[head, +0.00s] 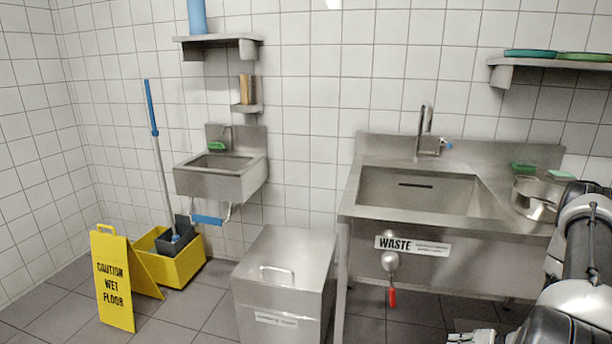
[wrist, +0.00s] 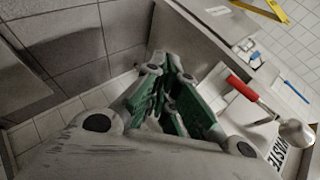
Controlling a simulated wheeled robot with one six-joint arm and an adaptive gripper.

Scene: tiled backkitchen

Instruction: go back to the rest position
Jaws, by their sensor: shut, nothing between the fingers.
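My gripper shows at the bottom edge of the head view (head: 470,337), low in front of the large sink and mostly cut off by the frame. In the wrist view my gripper (wrist: 172,88) has its green-padded fingers closed together, with nothing held. My arm fills the lower right of the head view. A lever with a red handle (head: 392,296) hangs below the WASTE label on the sink front. In the wrist view the red handle (wrist: 242,88) lies to the right of the fingers, apart from them.
The steel sink (head: 350,205) stands behind my arm, with a metal pot (head: 535,200) on its right. A steel bin (head: 285,255) stands left of it. A yellow wet-floor sign (head: 113,280) and yellow bucket (head: 185,268) stand farther left. Floor in front of them is clear.

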